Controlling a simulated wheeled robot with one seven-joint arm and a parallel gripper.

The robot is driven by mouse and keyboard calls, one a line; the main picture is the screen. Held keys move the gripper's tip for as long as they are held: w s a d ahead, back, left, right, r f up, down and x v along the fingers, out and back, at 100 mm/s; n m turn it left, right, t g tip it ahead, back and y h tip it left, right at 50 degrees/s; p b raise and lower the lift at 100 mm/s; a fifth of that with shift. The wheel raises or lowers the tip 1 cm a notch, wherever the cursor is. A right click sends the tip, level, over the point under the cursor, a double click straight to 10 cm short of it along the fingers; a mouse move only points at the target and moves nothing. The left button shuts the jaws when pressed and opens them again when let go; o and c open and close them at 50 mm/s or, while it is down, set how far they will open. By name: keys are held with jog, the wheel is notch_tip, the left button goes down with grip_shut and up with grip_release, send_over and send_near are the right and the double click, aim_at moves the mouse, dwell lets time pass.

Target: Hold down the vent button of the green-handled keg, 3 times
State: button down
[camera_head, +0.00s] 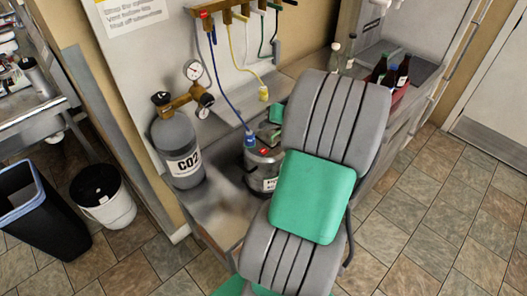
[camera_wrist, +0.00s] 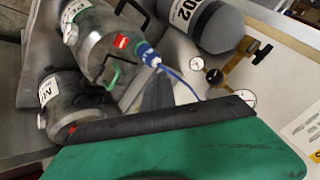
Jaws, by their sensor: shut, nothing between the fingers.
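The keg with a green handle (camera_wrist: 112,75) is a grey metal keg (camera_wrist: 92,32) in the upper left of the wrist view. A red button (camera_wrist: 121,42) sits on its top, beside a blue hose connector (camera_wrist: 147,54). In the head view a grey keg (camera_head: 266,171) with a red button (camera_head: 263,151) stands partly behind my arm. My gripper (camera_wrist: 157,92) shows as a dark grey tip in the wrist view, shut and empty. It appears apart from the button in the picture; the depth gap is unclear.
A second keg (camera_wrist: 62,101) stands close by, with a red spot on its top. A CO2 cylinder (camera_head: 178,145) with gauges (camera_head: 194,70) stands left of the keg. A blue hose (camera_head: 215,80) hangs from the wall manifold (camera_head: 225,14). Bottles (camera_head: 403,70) stand at the right.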

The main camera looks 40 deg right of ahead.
aim_at(266, 152)
notch_tip(266, 152, down, 8)
jog(key=b, duration=0.5)
jog(key=shift+f+b, duration=0.25)
jog(key=shift+b, duration=0.1)
dwell(1.4)
jog(key=shift+f+b, duration=0.3)
jog(key=shift+f, duration=0.1)
jog(key=shift+f+b, duration=0.45)
jog(key=shift+f, duration=0.2)
dwell(0.7)
jog(key=shift+r+p, duration=0.75)
jog(key=shift+r, duration=0.3)
jog(key=shift+r+p, duration=1.75)
jog(key=shift+r, duration=0.75)
